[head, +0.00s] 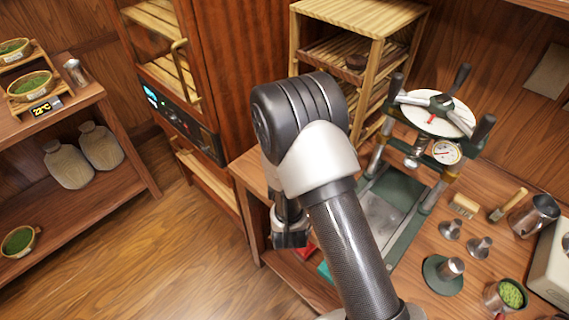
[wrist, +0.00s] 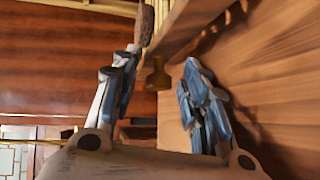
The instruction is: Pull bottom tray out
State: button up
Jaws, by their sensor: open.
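A wooden rack (head: 355,20) with slatted trays stands on the table; my arm hides its lower part in the head view, so the bottom tray is not clear there. In the wrist view, my gripper (wrist: 161,60) is open. A small brass-coloured knob (wrist: 157,76) shows between its two fingers, with a gap on each side. I cannot tell how far the knob is in depth from the fingertips. A dark round tea cake (wrist: 146,24) shows just above the left finger.
A press (head: 440,115) with a round white plate stands right of the rack. Metal cups, a brush (head: 508,204) and a bowl of green leaves (head: 511,294) lie on the table to the right. A tall wooden cabinet (head: 215,60) stands left of the rack. The floor between shelves is clear.

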jog(key=v, duration=0.7)
jog(key=shift+s, duration=0.25)
jog(key=s+d+r+m+g+y, duration=0.1)
jog(key=s+d+r+m+g, duration=0.15)
jog(key=r+m, duration=0.35)
jog(key=s+d+r+m+g, duration=0.1)
jog(key=d+r+m+g, duration=0.1)
jog(key=r+m+g, duration=0.45)
jog(key=s+d+r+m+g, duration=0.1)
jog(key=s+d+r+m, duration=0.1)
jog(key=s, duration=0.9)
jog(key=s+d+r+m+h, duration=0.1)
jog(key=s+d+r+m, duration=0.2)
jog(key=s, duration=0.7)
notch_tip(320, 180, up, 3)
jog(key=d, duration=0.2)
jog(key=shift+s+d+m+g, duration=0.3)
jog(key=shift+s+m+g, duration=0.05)
jog(key=shift+s+g, duration=0.05)
